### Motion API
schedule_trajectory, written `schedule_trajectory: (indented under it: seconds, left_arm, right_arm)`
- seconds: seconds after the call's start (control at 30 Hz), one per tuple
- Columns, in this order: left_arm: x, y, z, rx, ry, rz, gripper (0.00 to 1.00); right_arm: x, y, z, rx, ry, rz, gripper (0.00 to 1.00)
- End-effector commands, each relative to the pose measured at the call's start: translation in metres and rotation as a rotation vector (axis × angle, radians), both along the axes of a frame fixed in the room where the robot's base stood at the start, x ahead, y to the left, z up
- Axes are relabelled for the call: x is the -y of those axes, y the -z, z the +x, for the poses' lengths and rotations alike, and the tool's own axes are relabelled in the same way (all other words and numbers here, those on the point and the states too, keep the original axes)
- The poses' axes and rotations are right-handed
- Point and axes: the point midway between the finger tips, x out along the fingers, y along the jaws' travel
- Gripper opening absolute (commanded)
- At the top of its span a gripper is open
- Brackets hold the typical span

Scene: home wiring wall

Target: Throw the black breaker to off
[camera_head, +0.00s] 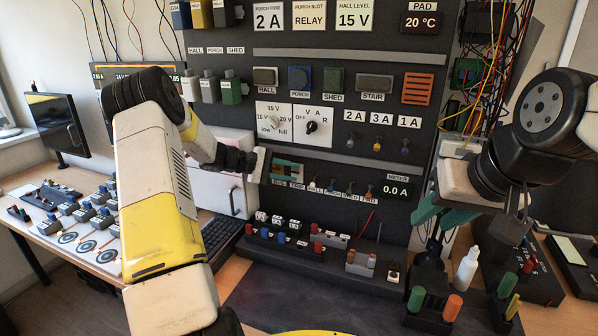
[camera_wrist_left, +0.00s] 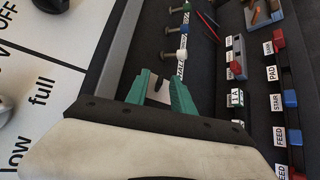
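My left gripper (camera_head: 287,173) reaches in at the lower part of the dark wall panel, at the left end of the row labelled BUS, TRIP, HALL, PORCH, SHED and PAD. In the left wrist view, its teal fingers (camera_wrist_left: 160,88) are apart. A small dark piece (camera_wrist_left: 157,86), possibly the black breaker's lever, shows between them beside a pale patch; I cannot tell whether they touch it. The breaker's body and its on or off position are hidden by the gripper. My right gripper (camera_head: 440,214) hangs at the right of the panel, teal fingers apart, seemingly empty.
Small levers with white (camera_wrist_left: 181,54), blue and green tips stand close beside the left fingers. A meter (camera_head: 397,188) reads 0.0 A. Loose wires (camera_head: 490,60) hang at the upper right. A white bottle (camera_head: 465,268) and coloured-handled tools (camera_head: 452,306) stand below the right gripper.

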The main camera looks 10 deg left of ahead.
Motion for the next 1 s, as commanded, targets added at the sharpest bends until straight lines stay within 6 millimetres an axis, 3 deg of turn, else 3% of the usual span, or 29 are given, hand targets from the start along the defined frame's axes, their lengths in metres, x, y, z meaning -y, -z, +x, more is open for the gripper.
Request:
schedule_trajectory:
  seconds: [0.13,0.3,0.7,1.0]
  left_arm:
    - [0.0,-0.0001,0.0,0.0,0.0,0.0,0.29]
    - [0.0,-0.0002,0.0,0.0,0.0,0.0,0.0]
    - [-0.0003,0.001,-0.0006,0.02,-0.001,-0.006,0.0]
    - [-0.002,0.0093,-0.0041,0.168,-0.002,-0.039,0.0]
  right_arm:
    - [0.0,0.0,0.0,0.0,0.0,0.0,0.37]
    - [0.0,0.0,0.0,0.0,0.0,0.0,0.37]
    - [0.0,0.0,0.0,0.0,0.0,0.0,0.37]
    - [0.0,0.0,0.0,0.0,0.0,0.0,0.37]
